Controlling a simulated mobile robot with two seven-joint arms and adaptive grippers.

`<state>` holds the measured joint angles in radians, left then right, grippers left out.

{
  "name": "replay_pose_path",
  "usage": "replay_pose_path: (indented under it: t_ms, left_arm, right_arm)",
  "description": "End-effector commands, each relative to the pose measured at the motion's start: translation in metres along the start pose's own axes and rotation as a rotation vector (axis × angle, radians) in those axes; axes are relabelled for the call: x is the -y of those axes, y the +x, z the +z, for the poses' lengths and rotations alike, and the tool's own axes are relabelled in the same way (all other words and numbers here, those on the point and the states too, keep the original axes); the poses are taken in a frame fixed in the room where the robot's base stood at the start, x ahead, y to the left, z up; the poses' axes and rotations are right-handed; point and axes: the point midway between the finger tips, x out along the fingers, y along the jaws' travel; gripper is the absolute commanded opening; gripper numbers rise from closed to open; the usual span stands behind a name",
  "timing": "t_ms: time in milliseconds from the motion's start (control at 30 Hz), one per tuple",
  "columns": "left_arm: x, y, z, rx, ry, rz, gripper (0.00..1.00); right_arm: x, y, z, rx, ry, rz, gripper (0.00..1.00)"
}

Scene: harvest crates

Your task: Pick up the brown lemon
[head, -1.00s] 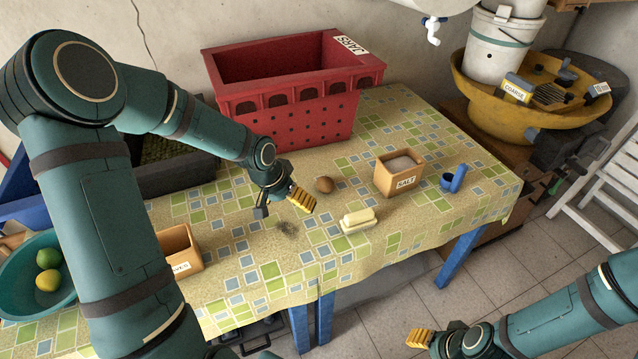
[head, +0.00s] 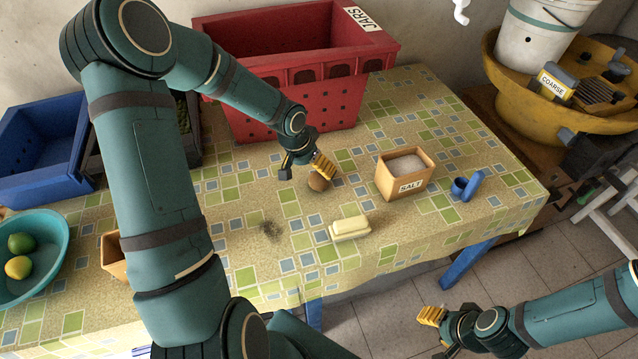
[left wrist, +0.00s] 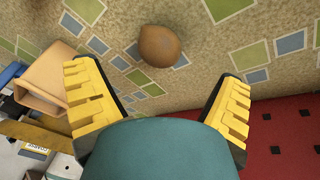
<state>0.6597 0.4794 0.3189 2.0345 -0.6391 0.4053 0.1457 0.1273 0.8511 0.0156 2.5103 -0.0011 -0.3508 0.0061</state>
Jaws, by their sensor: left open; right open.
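The brown lemon (head: 318,182) lies on the patterned tablecloth in front of the red crate, partly covered by my gripper in the head view. In the left wrist view the brown lemon (left wrist: 159,46) shows whole, beyond the fingertips and roughly between them. My left gripper (head: 305,168) is open and empty, close beside and above the lemon. Its two yellow-padded fingers (left wrist: 162,95) are spread wide in the left wrist view. I see no contact with the lemon. My right gripper (head: 432,318) is open and empty, low at the right, off the table's front edge.
The red crate (head: 290,75) labelled JARS stands behind the lemon. A teal bowl (head: 58,245) with two fruits is at the left. A dark smudge marks the cloth.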

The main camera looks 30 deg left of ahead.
Motion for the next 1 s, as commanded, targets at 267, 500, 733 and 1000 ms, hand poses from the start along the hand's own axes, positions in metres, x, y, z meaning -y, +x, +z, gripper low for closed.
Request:
replay_pose_path:
  t_ms: [267,500,733,1000]
  left_arm:
    - [0.000,0.024,-0.001,-0.001,0.001,-0.001,0.94]
    - [0.001,0.057,-0.003,0.000,0.002,0.001,0.94]
    - [0.001,0.074,-0.004,-0.001,0.001,0.000,0.94]
    - [0.001,0.073,-0.004,-0.001,0.001,0.000,0.74]
  right_arm:
    - [-0.002,0.006,0.003,0.006,-0.002,-0.001,0.47]
    - [-0.006,0.017,0.002,0.002,-0.002,0.000,0.47]
    - [-0.008,0.021,0.001,-0.001,-0.003,0.000,0.47]
    - [-0.007,0.020,0.001,-0.002,-0.003,0.000,0.47]
